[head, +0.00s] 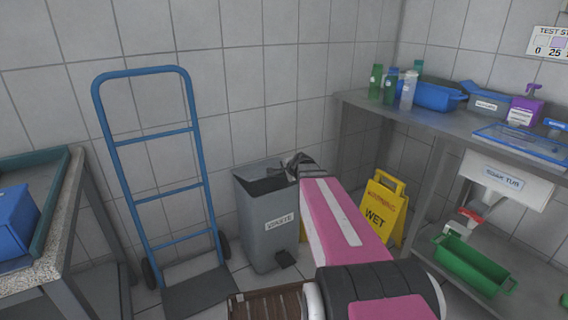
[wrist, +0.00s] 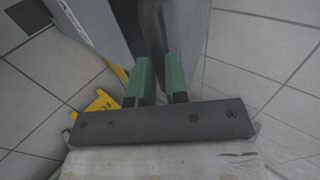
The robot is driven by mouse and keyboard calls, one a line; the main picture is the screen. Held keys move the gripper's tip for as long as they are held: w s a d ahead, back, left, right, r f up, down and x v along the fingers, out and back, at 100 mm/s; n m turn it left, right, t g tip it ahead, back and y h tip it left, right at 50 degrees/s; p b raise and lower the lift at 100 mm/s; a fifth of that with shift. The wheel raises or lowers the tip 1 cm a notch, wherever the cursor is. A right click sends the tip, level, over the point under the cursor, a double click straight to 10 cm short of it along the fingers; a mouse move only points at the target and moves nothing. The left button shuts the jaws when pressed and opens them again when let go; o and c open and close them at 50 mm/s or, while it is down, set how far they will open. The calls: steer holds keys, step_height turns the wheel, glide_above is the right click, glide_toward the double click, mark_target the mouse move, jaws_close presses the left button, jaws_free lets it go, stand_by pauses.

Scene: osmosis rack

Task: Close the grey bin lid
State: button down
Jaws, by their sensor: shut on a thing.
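The grey bin (head: 268,228), labelled WASTE, stands on the floor against the tiled wall. Its top shows a dark gap, so the grey lid (head: 258,169) does not look flush with the rim; its exact angle is hard to tell. My gripper (head: 297,164) is at the bin's top right corner, partly hidden by my pink arm. In the wrist view the two green fingers (wrist: 161,82) are close together on a thin grey edge, which seems to be the lid. The bin's grey wall (wrist: 105,25) shows beside them.
A blue hand truck (head: 150,140) stands left of the bin. A yellow wet-floor sign (head: 382,208) stands to its right, close to my arm. A steel bench (head: 440,122) with bottles and tubs is at right, and a table (head: 62,215) at left.

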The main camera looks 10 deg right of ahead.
step_height(320, 180, down, 12)
steer(key=s, duration=0.2)
steer(key=shift+d+r, duration=0.2)
steer(key=shift+d, duration=0.05)
steer(key=shift+s, duration=0.1)
steer(key=c, duration=1.1)
jaws_free()
steer(key=shift+r, duration=0.2)
